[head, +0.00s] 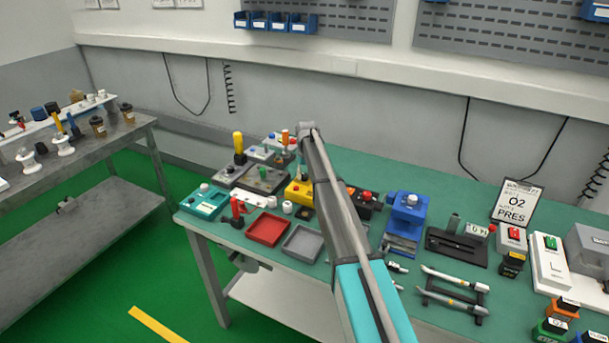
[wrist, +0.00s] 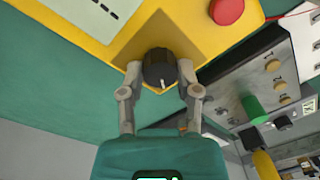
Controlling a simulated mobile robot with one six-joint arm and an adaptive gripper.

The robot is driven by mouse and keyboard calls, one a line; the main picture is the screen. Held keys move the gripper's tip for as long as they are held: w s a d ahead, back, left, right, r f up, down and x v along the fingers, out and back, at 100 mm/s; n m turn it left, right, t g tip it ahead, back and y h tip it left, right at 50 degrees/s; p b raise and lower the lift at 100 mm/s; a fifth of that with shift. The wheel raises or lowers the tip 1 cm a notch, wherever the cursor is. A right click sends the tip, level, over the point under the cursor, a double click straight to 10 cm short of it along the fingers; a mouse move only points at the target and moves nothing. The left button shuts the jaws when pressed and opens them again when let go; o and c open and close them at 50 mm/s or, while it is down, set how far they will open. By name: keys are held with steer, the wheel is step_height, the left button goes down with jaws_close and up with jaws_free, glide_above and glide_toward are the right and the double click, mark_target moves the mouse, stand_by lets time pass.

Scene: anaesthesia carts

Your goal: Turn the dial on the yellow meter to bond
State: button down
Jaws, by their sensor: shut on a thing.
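The yellow meter (wrist: 115,45) fills the top of the wrist view, with a pale display panel (wrist: 90,12) at its upper left and a red button (wrist: 227,10) at its upper right. Its black round dial (wrist: 160,66) has a white pointer mark at the lower edge in this picture. My gripper (wrist: 160,78) is shut on the dial, one finger on each side. Dial labels, including bond, cannot be read. In the head view the yellow meter (head: 293,197) stands on the green bench, partly hidden by my arm, and the gripper cannot be made out.
A grey panel box with yellow knobs and a green knob (wrist: 254,108) is close by on the right in the wrist view. In the head view, a red tray (head: 267,229), a grey tray (head: 303,243) and a blue device (head: 407,215) stand near the meter.

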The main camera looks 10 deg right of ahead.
steer(key=shift+m, duration=0.6)
steer(key=shift+c, duration=1.5)
jaws_free()
steer(key=shift+n, duration=0.3)
